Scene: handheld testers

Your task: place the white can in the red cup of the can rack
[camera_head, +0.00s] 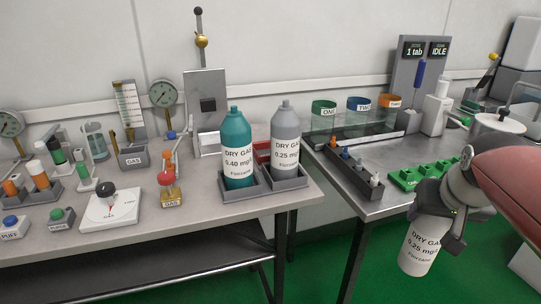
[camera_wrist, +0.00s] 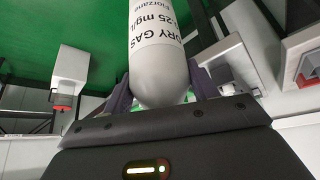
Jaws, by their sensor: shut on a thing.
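The white can (camera_head: 418,246), labelled DRY GAS 0.25 mg/l, is held by my gripper (camera_head: 433,222) at the right, in front of the right-hand table. My gripper is shut on its upper part, and the can hangs slightly tilted. In the wrist view the white can (camera_wrist: 160,55) sits between the dark fingers. The red cup (camera_head: 262,151) of the can rack is at the back, mostly hidden behind a grey can (camera_head: 285,145). The grey can and a teal can (camera_head: 238,150) stand upright in dark grey cups (camera_head: 240,190) of the rack. My gripper is well right of the rack.
A dark block with small bottles (camera_head: 352,175) and a green tray (camera_head: 430,175) lie on the right table (camera_head: 372,207). A gap with green floor separates the two tables.

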